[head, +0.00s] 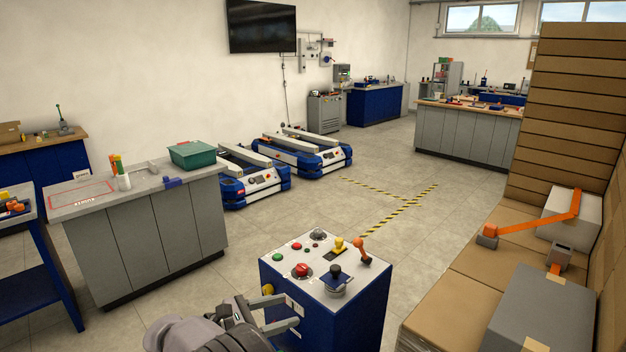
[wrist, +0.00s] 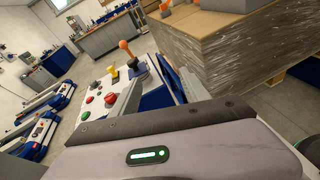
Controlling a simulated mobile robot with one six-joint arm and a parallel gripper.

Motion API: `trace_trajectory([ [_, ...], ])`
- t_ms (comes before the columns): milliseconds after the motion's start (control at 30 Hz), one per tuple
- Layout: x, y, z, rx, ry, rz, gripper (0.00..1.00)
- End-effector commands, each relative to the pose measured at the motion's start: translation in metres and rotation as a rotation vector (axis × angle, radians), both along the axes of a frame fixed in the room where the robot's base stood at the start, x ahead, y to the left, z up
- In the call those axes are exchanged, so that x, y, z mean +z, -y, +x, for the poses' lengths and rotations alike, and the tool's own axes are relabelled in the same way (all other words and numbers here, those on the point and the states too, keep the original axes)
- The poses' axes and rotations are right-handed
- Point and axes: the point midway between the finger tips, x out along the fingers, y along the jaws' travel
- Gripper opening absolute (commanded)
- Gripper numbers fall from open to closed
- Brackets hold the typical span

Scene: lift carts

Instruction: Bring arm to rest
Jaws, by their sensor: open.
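My gripper (head: 268,318) is at the bottom of the head view, at the near left side of a blue control console with a white top (head: 308,271). Its two fingers are apart with nothing between them. In the wrist view my gripper (wrist: 153,92) shows its fingers spread, with the console's side and top beyond them. The console top carries an orange-knobbed lever (head: 361,247), a black joystick (head: 336,273), a yellow switch (head: 339,246), and red and green buttons. The gripper's exact distance to the console is hard to tell.
Wrapped cardboard boxes (head: 490,255) stand close on the right. A grey workbench (head: 140,215) with a green crate (head: 193,154) is at the left. Blue and white lift carts (head: 300,158) stand by the wall. The floor with yellow-black tape beyond the console is clear.

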Motion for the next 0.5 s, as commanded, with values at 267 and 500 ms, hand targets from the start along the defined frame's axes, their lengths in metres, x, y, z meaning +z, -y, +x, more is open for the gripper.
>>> trace_trajectory([
  [267, 0.07, 0.105, -0.04, -0.333, 0.076, 0.436, 0.54],
  [500, 0.13, 0.195, -0.179, -0.923, 0.378, 1.138, 0.54],
])
